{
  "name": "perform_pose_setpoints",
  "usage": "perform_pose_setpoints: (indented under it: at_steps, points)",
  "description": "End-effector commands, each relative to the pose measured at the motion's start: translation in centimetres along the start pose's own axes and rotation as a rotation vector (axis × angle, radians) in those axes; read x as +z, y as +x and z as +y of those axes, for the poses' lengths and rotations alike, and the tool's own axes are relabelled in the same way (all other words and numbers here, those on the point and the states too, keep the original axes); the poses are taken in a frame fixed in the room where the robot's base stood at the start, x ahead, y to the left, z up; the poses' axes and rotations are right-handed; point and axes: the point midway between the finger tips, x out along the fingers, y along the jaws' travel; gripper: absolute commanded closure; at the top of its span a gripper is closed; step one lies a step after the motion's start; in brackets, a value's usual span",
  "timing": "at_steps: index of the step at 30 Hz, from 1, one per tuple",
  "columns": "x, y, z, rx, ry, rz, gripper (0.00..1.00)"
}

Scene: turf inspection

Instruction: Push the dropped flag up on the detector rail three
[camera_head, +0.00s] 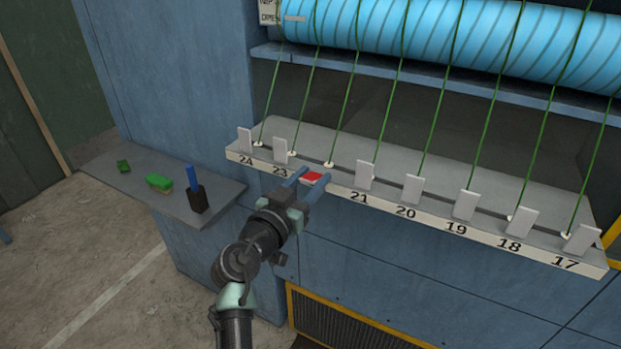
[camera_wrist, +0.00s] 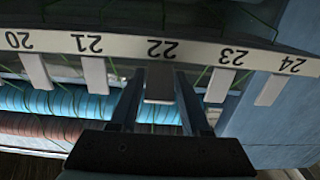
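The detector rail (camera_head: 383,206) is a long ledge with a white numbered front strip; it shows upside down in the wrist view (camera_wrist: 125,47). At position 22 the dropped flag (camera_head: 313,177) lies tilted forward with a red face showing. In the wrist view the flag (camera_wrist: 159,86) hangs below the number 22, between my fingers. My gripper (camera_head: 315,175) is open, one finger on each side of this flag; it also shows in the wrist view (camera_wrist: 159,74). I cannot tell whether a finger touches the flag. In the head view the number 22 is hidden.
Upright pale flags stand at the other numbers, such as flag 23 (camera_head: 280,150) and flag 21 (camera_head: 365,175). Green yarns run up to a blue roll (camera_head: 450,30).

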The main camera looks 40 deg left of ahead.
Motion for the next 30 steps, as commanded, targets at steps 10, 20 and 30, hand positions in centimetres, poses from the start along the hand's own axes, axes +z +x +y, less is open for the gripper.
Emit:
perform_pose_setpoints:
  at_steps: [10,20,30]
  points:
    - [0.0,0.0,0.0,0.000,0.000,0.000,1.00]
    - [-0.7,0.1,0.0,0.000,0.000,-0.055,1.00]
    - [-2.0,0.6,0.0,-0.001,0.001,-0.300,1.00]
